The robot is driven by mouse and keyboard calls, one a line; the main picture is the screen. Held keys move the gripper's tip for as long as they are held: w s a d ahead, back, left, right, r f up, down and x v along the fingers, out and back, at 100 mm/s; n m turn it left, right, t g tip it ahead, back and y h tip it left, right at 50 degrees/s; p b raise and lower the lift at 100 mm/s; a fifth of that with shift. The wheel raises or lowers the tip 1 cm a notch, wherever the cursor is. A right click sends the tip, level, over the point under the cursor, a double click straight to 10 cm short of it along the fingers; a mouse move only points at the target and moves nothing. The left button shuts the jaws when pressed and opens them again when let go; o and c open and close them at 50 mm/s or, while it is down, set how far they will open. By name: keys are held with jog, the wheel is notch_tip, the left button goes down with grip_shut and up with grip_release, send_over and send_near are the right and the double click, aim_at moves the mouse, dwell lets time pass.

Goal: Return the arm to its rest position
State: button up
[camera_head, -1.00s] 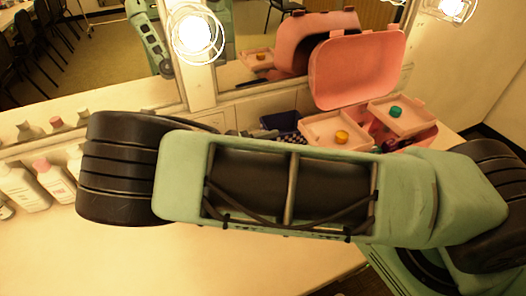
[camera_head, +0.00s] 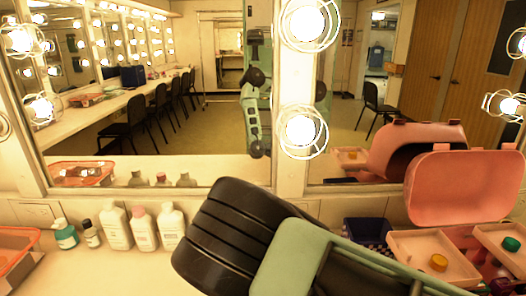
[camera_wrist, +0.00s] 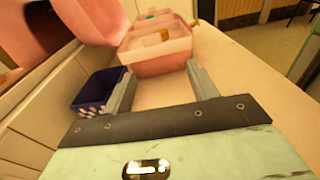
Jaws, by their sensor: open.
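My arm (camera_head: 330,265) reaches across the lower right of the head view, a black ringed joint at its left end. My gripper is out of the head view. In the wrist view my gripper (camera_wrist: 160,70) is open, its two grey fingers apart with bare counter between them. Nothing is held. Beyond the fingers stands the pink case (camera_wrist: 160,55). A dark blue bin (camera_wrist: 78,105) sits beside the left finger; I cannot tell if they touch.
The pink case (camera_head: 465,187) stands open at right, trays holding yellow and teal round items. Several bottles (camera_head: 117,228) line the counter (camera_head: 110,275) at left, near an orange tray (camera_head: 18,240). The mirror (camera_head: 150,110) and lit bulbs (camera_head: 300,132) rise behind. Front-left counter is clear.

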jog(key=s+a+r+m+t+y, duration=0.1)
jog(key=s+a+r+m+y, duration=0.3)
jog(key=s+r+y, duration=0.3)
jog(key=s+a+r+m+y, duration=0.5)
jog(key=s+y, duration=0.5)
jog(key=s, duration=0.4)
jog(key=shift+s+a+r+t+y, duration=0.25)
jog(key=shift+r+t+y, duration=0.15)
jog(key=shift+r, duration=0.7)
